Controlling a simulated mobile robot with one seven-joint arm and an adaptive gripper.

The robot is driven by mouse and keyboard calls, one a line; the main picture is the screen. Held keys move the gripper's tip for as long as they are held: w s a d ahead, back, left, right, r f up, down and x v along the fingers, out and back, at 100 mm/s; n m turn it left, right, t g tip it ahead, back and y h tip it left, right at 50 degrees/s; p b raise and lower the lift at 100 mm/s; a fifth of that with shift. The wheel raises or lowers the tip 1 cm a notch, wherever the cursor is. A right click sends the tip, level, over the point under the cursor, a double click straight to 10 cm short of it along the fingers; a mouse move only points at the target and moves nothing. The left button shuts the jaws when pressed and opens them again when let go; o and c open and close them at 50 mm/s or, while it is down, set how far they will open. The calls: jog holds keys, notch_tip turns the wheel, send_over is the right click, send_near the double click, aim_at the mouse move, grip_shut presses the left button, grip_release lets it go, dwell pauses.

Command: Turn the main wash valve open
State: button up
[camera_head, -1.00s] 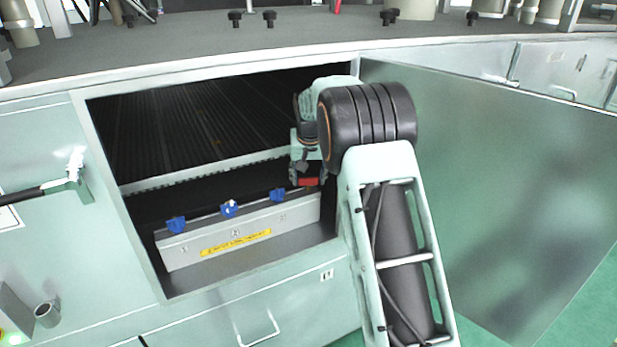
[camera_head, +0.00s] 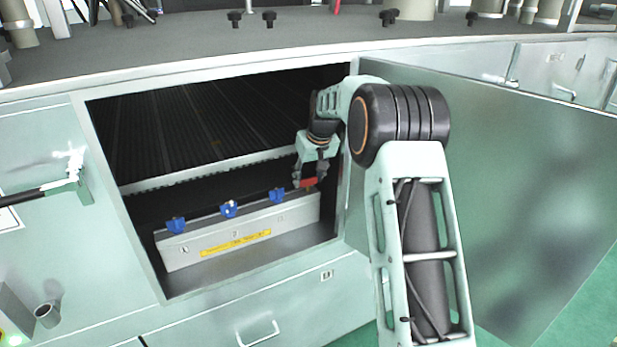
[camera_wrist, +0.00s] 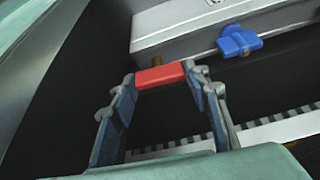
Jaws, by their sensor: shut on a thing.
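The main wash valve appears to be the red handle (camera_head: 307,183) at the right end of a grey manifold box (camera_head: 190,247) inside the open cabinet. In the wrist view the red handle (camera_wrist: 161,76) lies between the fingertips of my gripper (camera_wrist: 160,80), on a brass stem. My gripper (camera_head: 308,178) is shut on this handle, with a finger at each end of it. In the head view the fingers partly cover it. The link behind the gripper slants up and right to my arm.
Blue valve handles (camera_head: 228,209) stand in a row left of the red one; the nearest also shows in the wrist view (camera_wrist: 239,40). A yellow label (camera_head: 236,242) is on the box front. The open door (camera_head: 500,190) stands right of my arm. The cabinet's right edge is close to my wrist.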

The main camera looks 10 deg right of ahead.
jog(key=o, duration=1.2)
jog(key=shift+c, duration=0.2)
